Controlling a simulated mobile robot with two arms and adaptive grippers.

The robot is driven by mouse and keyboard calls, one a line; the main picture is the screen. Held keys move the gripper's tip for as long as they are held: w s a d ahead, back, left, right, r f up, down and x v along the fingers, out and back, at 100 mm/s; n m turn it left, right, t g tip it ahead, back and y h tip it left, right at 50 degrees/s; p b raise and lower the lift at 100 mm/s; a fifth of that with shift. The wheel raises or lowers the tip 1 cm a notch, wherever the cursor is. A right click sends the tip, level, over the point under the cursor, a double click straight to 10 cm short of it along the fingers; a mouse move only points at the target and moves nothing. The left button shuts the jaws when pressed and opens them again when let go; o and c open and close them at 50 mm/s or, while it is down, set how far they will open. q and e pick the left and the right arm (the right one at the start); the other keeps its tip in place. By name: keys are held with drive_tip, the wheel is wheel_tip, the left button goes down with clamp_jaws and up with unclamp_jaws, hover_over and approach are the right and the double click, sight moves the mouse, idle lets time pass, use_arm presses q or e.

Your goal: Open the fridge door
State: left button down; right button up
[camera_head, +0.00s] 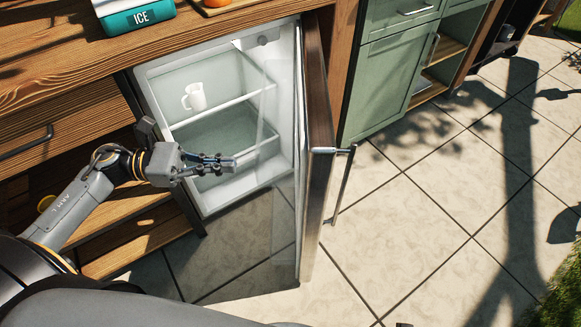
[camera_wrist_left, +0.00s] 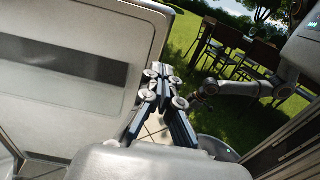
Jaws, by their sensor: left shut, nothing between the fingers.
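The fridge (camera_head: 147,75) is set under the wooden counter, and its inside shows. Its door (camera_head: 318,150) stands wide open, swung out to the right, with a metal bar handle (camera_head: 342,185) on its outer face. My left gripper (camera_head: 234,161) is shut and empty in front of the opening, between the fridge and the open door. In the left wrist view its fingers are close together, and a pale panel (camera_wrist_left: 90,65) that looks like the door's inner side is at the left. My right gripper is not clearly seen in the head view.
A white mug (camera_head: 194,97) stands inside the fridge. A teal ICE box (camera_head: 135,16) is on the counter (camera_head: 60,55). Green cabinets (camera_head: 385,75) are to the right of the door. The tiled floor (camera_head: 420,220) right of the door is clear.

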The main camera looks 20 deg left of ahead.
use_arm(q)
drive_tip(key=p+x, duration=0.1)
drive_tip(key=x, duration=1.2)
drive_tip(key=shift+w, duration=0.2)
use_arm(e)
drive_tip(key=f, duration=0.1)
drive_tip(key=s+f, duration=0.2)
drive_tip(key=f, duration=0.1)
drive_tip(key=shift+f, duration=0.1)
drive_tip(key=shift+d, duration=0.1)
